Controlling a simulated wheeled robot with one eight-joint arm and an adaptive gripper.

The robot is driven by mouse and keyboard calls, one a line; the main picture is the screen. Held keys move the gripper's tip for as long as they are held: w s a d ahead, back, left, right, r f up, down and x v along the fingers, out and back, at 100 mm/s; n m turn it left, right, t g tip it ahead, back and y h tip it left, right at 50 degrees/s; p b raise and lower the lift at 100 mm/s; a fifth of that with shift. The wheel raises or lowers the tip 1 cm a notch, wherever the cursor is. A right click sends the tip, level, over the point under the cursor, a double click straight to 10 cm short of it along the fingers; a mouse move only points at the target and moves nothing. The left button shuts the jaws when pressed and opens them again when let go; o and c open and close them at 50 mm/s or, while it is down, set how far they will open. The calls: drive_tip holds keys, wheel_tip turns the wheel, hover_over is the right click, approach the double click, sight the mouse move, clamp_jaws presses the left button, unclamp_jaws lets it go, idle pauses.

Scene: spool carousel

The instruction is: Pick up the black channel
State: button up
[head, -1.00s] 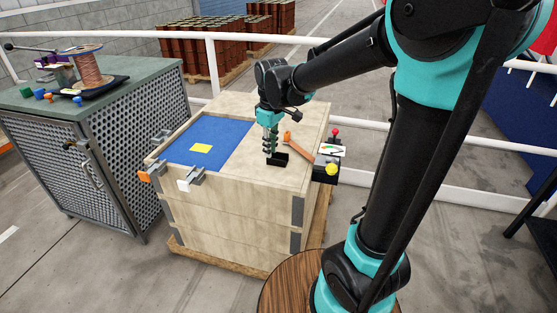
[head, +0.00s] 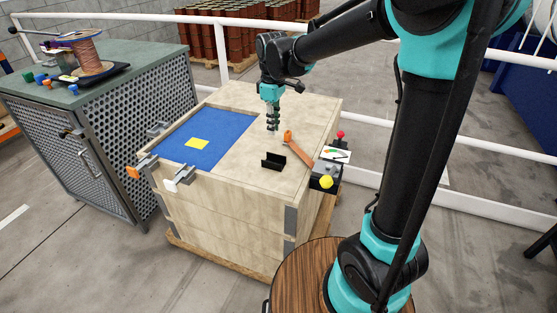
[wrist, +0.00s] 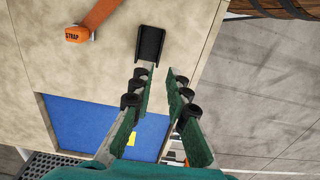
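The black channel (head: 273,162) is a short, open-topped U-shaped piece lying on the bare wooden top of the crate. It also shows in the wrist view (wrist: 150,45), just beyond my fingertips and slightly left of the gap between them. My gripper (head: 272,128) is above the crate top, behind the channel in the head view and apart from it. In the wrist view my gripper (wrist: 160,76) is open, its two green-padded fingers spread with nothing between them.
An orange strap (head: 298,148) lies close to the channel's right. A blue mat (head: 215,130) with a yellow square (head: 197,143) covers the crate's left part. Clamps (head: 183,174) grip the crate's front-left edge. A control box (head: 326,176) hangs on the right side.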

hover_over(271, 163)
drive_tip(key=d, duration=0.1)
wheel_tip(271, 163, down, 11)
drive_tip(key=shift+w+r, duration=0.1)
drive_tip(key=shift+w, duration=0.05)
drive_tip(key=f, duration=0.2)
drive_tip(key=a+f, duration=0.1)
drive_tip(key=f, duration=0.1)
drive_tip(key=shift+f, duration=0.75)
drive_tip(key=shift+c, duration=0.5)
clamp_jaws()
